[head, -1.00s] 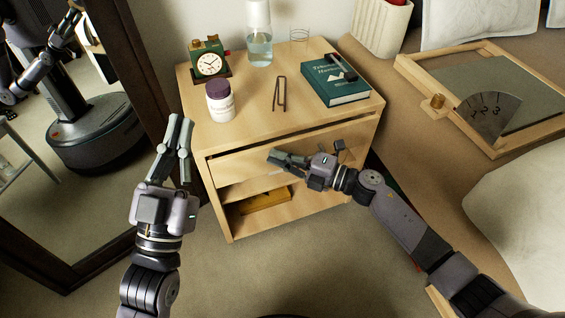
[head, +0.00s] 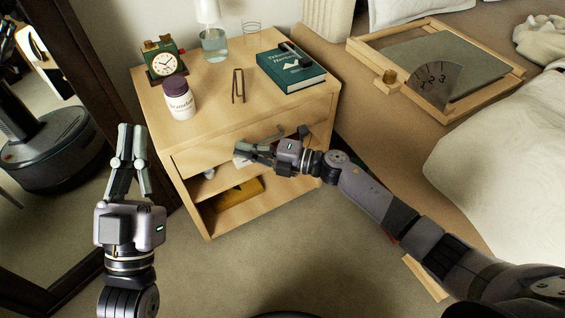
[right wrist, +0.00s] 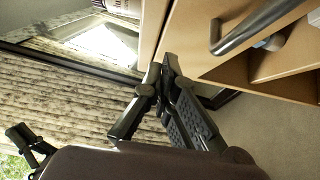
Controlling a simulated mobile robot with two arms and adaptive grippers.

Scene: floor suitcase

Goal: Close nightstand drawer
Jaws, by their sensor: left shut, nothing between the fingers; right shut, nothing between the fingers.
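The pale wooden nightstand (head: 218,107) stands at the middle of the head view. Its drawer front (head: 195,158) sits just under the top, with a dark gap above it. How far it stands out is hard to tell. My right gripper (head: 242,152) is shut and empty in front of the drawer, covering part of it; contact cannot be told. In the right wrist view its fingers (right wrist: 165,72) are together beside the wood, and a metal bar handle (right wrist: 255,28) shows at upper right. My left gripper (head: 131,130) is shut and empty, left of the nightstand.
A yellowish box (head: 233,193) lies on the open lower shelf. A mirror frame (head: 75,100) is left, a bed (head: 500,160) right.

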